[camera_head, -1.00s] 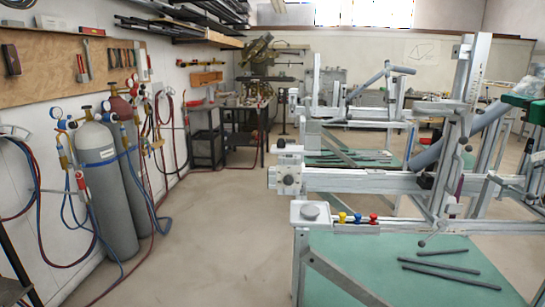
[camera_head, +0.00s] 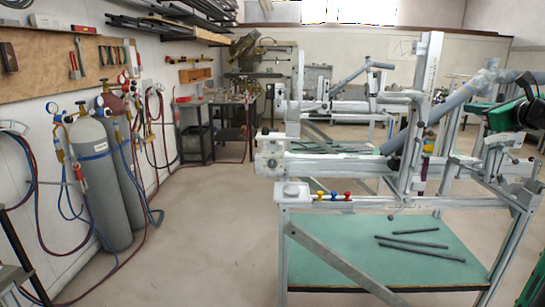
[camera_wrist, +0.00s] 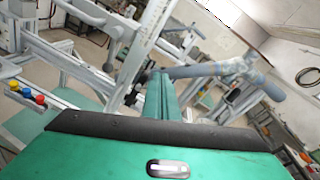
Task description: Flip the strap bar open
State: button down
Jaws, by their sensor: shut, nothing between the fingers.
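The frame jig (camera_head: 330,165) is a pale metal stand with long horizontal rails, at the right of the head view. A tall slotted upright (camera_head: 427,85) rises from it. A blue-grey tube (camera_head: 418,122) runs diagonally behind the upright and also shows in the wrist view (camera_wrist: 192,71). I cannot tell for sure which part is the strap bar. My gripper (camera_wrist: 160,82) is green, shut and empty in the wrist view, with its tips in front of the jig and tube. Contact with the jig cannot be made out.
Red, yellow and blue knobs (camera_head: 333,196) sit on the jig's front left corner. Dark rods (camera_head: 420,248) lie on its green lower shelf (camera_head: 350,265). Grey gas cylinders (camera_head: 93,180) with hoses stand along the left wall. The floor between is clear.

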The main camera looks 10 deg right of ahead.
jog(key=s+a+f+n+g, duration=0.3)
jog(key=a+f+n+g, duration=0.2)
jog(key=a+f+n, duration=0.45)
jog(key=s+a+f+n+g+y, duration=0.2)
jog(key=s+a+f+n+g, duration=0.5)
jog(key=s+a+f+n, duration=0.4)
jog(key=s+a+f, duration=0.2)
jog(key=s+f, duration=0.3)
jog(key=shift+s+a, duration=0.15)
jog(key=shift+s, duration=0.05)
jog(key=c, duration=2.3)
grip_release()
jog(key=s+a+f+n+g, duration=0.2)
jog(key=s+n, duration=0.1)
jog(key=s, duration=0.3)
jog(key=s+a+f+n+g+y, duration=0.1)
jog(key=s+a+f+n+g, duration=0.1)
jog(key=s, duration=0.4)
jog(key=shift+s+a+f+n, duration=0.25)
jog(key=shift+a+f+n, duration=0.1)
jog(key=shift+a+n, duration=0.25)
jog(key=o, duration=0.5)
jog(key=shift+s+a, duration=0.15)
jog(key=shift+s, duration=0.1)
jog(key=shift+c, duration=0.2)
jog(key=shift+g, duration=0.3)
jog(key=shift+s, duration=0.15)
